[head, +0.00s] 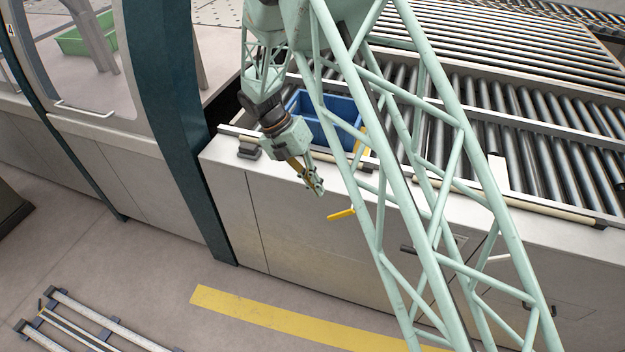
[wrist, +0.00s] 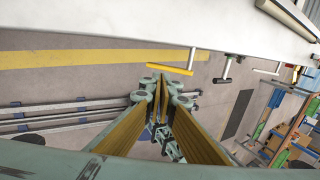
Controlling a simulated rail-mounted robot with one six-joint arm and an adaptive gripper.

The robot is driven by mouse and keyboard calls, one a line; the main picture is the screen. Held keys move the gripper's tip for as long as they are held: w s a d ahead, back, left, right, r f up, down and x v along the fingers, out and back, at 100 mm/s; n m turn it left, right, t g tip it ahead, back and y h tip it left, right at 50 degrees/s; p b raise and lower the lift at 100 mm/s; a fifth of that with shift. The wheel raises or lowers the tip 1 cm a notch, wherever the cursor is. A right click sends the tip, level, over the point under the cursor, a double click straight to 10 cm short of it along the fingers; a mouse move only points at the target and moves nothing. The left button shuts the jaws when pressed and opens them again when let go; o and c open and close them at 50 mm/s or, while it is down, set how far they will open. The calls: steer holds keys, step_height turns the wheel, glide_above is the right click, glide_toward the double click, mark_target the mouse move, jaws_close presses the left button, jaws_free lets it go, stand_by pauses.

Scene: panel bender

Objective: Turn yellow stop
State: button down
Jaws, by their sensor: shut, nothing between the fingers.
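The yellow stop (head: 341,214) is a short yellow bar handle sticking out from the front of the pale machine cabinet, just below its top edge. In the wrist view the yellow bar (wrist: 170,69) sits crosswise at the end of a thin grey rod. My gripper (head: 318,189) is shut and empty, pointing down and right, above and left of the stop with a small gap in the head view. In the wrist view my gripper's fingertips (wrist: 163,86) lie just below the bar in the picture. The wrist view alone does not show the depth between them.
A blue bin (head: 322,121) stands on the cabinet behind my gripper, beside the roller conveyor (head: 520,130). A black-ended lever (wrist: 222,78) sticks out right of the stop. The floor in front has a yellow stripe (head: 270,314) and rails lie at lower left.

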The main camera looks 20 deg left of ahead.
mark_target(335, 214)
steer(key=shift+p+x, duration=0.5)
steer(key=shift+x, duration=3.5)
steer(key=shift+w+d+f, duration=0.1)
steer(key=shift+w+d, duration=0.05)
